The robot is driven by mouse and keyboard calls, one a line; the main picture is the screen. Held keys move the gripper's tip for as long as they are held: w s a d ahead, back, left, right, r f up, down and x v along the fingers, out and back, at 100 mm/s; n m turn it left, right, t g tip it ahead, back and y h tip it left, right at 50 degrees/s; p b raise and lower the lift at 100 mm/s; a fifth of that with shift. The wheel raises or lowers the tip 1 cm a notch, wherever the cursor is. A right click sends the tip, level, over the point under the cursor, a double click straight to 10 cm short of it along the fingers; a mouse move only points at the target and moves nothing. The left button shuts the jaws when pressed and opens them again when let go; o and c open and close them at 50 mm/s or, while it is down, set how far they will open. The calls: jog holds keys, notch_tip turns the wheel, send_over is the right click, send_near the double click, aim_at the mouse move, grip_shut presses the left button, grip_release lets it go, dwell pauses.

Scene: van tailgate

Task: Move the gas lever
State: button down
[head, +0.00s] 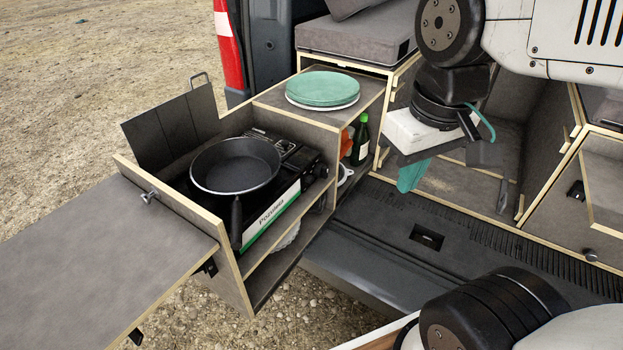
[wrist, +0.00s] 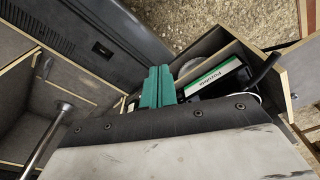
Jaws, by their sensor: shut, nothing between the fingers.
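The portable gas stove (head: 271,216) sits in the pulled-out wooden kitchen box in the head view, with a white and green front panel. A black round knob (head: 308,158) shows at its right end; I cannot make out the gas lever itself. A black frying pan (head: 235,165) stands on the stove, its handle pointing to the front. My gripper (head: 409,178) has teal fingers, shut and empty, hanging right of the box, apart from the stove. In the wrist view the gripper (wrist: 157,86) partly covers the view of the box, and the stove's front panel (wrist: 214,78) shows beside it.
Teal and white plates (head: 323,88) lie on the box's top shelf. A green bottle (head: 360,140) stands behind the shelf's side. A side table (head: 95,265) extends at the left front. The van's bumper and sill (head: 370,245) lie right of the box; gravel is below.

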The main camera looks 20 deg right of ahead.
jog(key=w+a+f+n, duration=0.15)
jog(key=w+n, duration=0.45)
jog(key=w, duration=0.7)
jog(key=n+y, duration=0.1)
jog(key=n, duration=0.7)
send_near(312, 178)
jog(key=shift+w+g, duration=0.4)
jog(key=shift+w, duration=0.05)
jog(key=shift+f, duration=0.15)
jog(key=shift+a+f, duration=0.15)
jog(key=shift+f, duration=1.55)
jog(key=shift+a+f, duration=0.2)
jog(key=shift+f, duration=2.5)
jog(key=d, duration=0.2)
jog(key=d+r, duration=0.1)
jog(key=shift+s+r, duration=0.1)
jog(key=shift+s, duration=0.25)
